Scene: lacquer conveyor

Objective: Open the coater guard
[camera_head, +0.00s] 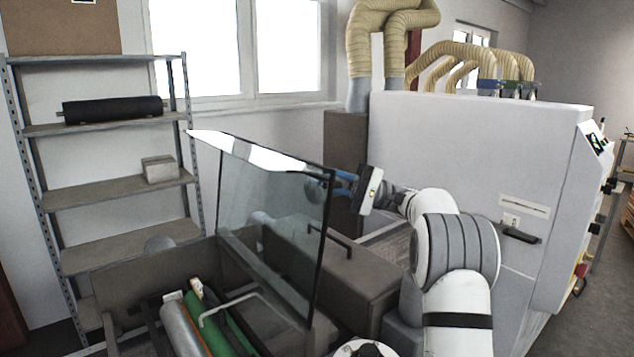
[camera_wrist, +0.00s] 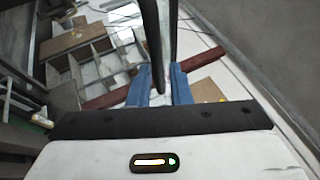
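The coater guard (camera_head: 270,215) is a clear pane with dark edges and a pale top strip. It stands roughly upright over the rollers in the head view. My gripper (camera_head: 338,184) is at the pane's right edge, near its upper corner, with its blue fingers pointing left. In the wrist view my gripper (camera_wrist: 160,85) shows its two blue fingers apart. A dark bar (camera_wrist: 152,45), probably the guard's edge, reaches down between them, and a second dark bar runs beside the right finger. I cannot tell whether either finger touches the guard.
A green roller (camera_head: 230,325) and a pale roller (camera_head: 183,330) lie below the pane. A brown box with a black handle (camera_head: 330,238) sits behind it. A large white machine cabinet (camera_head: 470,150) stands right, a metal shelf (camera_head: 105,195) at left.

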